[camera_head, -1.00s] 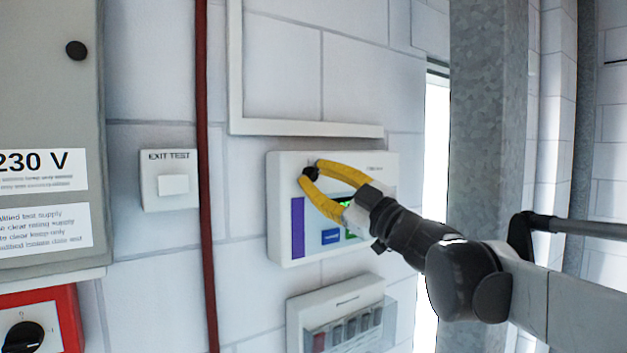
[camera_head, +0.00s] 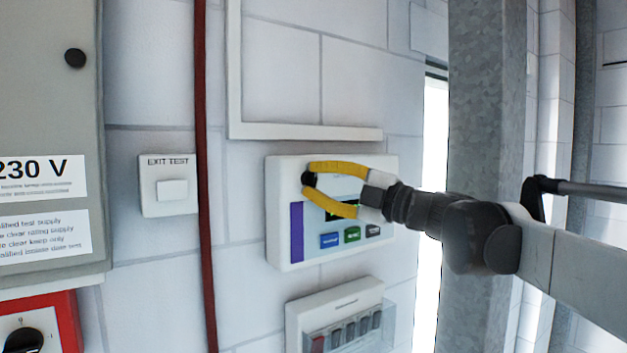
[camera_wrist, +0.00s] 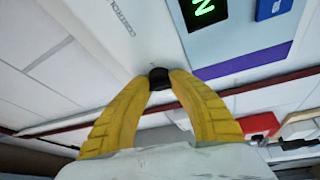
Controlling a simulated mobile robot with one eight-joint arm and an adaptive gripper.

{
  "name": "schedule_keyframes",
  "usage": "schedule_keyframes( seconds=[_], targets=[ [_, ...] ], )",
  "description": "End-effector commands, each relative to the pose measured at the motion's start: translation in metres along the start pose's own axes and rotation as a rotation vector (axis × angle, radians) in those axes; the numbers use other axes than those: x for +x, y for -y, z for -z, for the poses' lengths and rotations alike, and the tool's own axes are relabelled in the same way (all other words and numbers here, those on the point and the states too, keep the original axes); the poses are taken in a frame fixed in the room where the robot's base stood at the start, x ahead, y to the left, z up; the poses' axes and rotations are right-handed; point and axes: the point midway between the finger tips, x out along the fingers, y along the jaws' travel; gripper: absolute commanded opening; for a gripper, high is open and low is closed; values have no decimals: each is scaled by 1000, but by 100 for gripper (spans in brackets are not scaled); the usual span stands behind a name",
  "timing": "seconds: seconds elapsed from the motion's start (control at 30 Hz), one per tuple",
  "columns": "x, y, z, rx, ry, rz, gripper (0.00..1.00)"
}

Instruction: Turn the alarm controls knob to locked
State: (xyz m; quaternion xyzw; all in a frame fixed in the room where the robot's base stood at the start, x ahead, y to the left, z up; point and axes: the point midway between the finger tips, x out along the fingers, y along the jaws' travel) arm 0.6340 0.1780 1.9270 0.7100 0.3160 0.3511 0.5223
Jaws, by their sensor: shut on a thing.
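The alarm controls panel is a white box (camera_head: 282,172) on the wall, with a purple stripe, a display and coloured buttons. Its small black knob (camera_head: 308,179) is near the upper left of the panel. My gripper (camera_head: 311,179) has yellow fingers shut on the knob, coming in from the right. In the wrist view the black knob (camera_wrist: 158,76) sits between the two fingertips. The fingers cover part of the panel and most of the knob, so the knob's pointer position cannot be told. A lit green character shows on the display (camera_wrist: 204,12).
A white box with a clear cover (camera_head: 340,310) is below the panel. A white ledge (camera_head: 305,131) runs just above it. A dark red pipe (camera_head: 203,200), an EXIT TEST switch (camera_head: 168,185) and a grey 230 V cabinet (camera_head: 45,120) are left. A galvanised column (camera_head: 487,100) stands right.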

Motion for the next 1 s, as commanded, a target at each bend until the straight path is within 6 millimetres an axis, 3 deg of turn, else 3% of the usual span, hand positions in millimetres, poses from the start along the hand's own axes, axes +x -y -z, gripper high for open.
schedule_keyframes(
  seconds=[0.47,0.5,0.53,0.57,0.87,1.0],
  targets=[
    [0,1,0,-11,-1,6,0],
    [0,1,0,-11,-1,6,36],
    [0,1,0,-11,-1,6,46],
    [0,1,0,-11,-1,6,49],
    [-1,0,0,-10,0,5,49],
    [-15,0,-1,-11,3,4,49]
  ],
)
